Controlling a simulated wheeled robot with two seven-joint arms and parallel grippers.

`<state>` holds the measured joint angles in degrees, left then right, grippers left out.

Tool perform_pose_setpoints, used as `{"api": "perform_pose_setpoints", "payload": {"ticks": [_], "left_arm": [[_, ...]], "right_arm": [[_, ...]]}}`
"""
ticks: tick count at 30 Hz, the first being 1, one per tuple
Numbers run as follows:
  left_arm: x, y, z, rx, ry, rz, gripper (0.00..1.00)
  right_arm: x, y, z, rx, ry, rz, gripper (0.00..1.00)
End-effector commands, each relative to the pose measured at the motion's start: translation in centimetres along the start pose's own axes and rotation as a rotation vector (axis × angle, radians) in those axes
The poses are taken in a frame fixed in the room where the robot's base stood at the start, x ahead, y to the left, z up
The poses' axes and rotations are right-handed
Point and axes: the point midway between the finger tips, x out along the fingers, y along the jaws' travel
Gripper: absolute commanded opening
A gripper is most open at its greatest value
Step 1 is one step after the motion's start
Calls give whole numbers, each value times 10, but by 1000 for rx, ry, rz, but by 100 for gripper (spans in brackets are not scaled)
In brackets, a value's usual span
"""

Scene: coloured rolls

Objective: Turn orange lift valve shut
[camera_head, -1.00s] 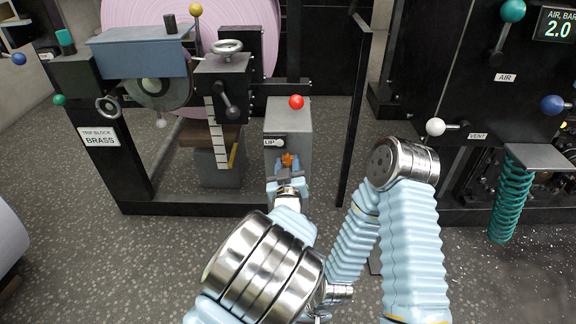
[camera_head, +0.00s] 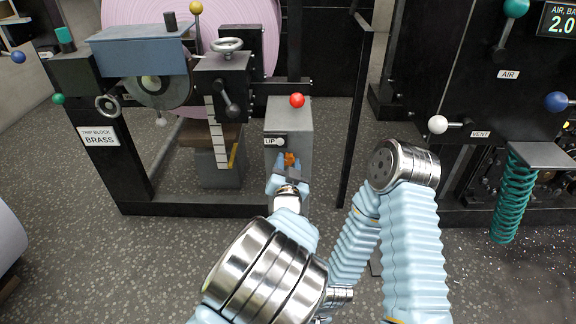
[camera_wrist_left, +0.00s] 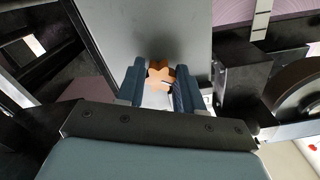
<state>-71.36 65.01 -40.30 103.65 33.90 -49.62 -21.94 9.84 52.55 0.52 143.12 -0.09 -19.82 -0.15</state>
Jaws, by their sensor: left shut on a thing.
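The orange lift valve (camera_head: 289,159) is a small lobed knob on the front of a grey box (camera_head: 300,121), below the lever labelled UP (camera_head: 273,142). My left gripper (camera_head: 287,162) reaches the box from below and is shut on the valve. In the left wrist view the valve (camera_wrist_left: 160,76) sits between the two blue fingers of my left gripper (camera_wrist_left: 160,84). The fingers hide its sides. My right arm stands at the right of the head view, but its gripper is not in view.
A red ball knob (camera_head: 297,100) tops the grey box. A black post (camera_head: 352,130) stands close to its right. The machine with a handwheel (camera_head: 227,45) and crank is to its left. The black VENT panel (camera_head: 480,134) stands at the far right.

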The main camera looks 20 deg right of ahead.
Motion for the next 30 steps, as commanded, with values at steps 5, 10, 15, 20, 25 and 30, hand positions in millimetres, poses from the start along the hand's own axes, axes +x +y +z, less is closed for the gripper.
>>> {"api": "perform_pose_setpoints", "payload": {"ticks": [5, 10, 15, 20, 25, 30], "left_arm": [[0, 0, 0, 166, 0, 1, 6], [0, -1, 0, 328, 0, 1, 6], [0, -1, -1, 488, 0, 1, 6], [0, -2, -1, 627, 0, 1, 6], [0, -1, -1, 750, 0, 2, 6], [0, -2, -1, 839, 1, 1, 6]], "right_arm": [[-1, 0, 0, 0, 0, 0, 43], [-3, -1, 0, 0, 1, 0, 43], [-4, -1, 0, 0, 1, 1, 43], [-6, -1, 0, 0, 2, 1, 43], [-7, -2, 0, 1, 2, 2, 43], [-7, -2, 0, 1, 2, 2, 43]]}}
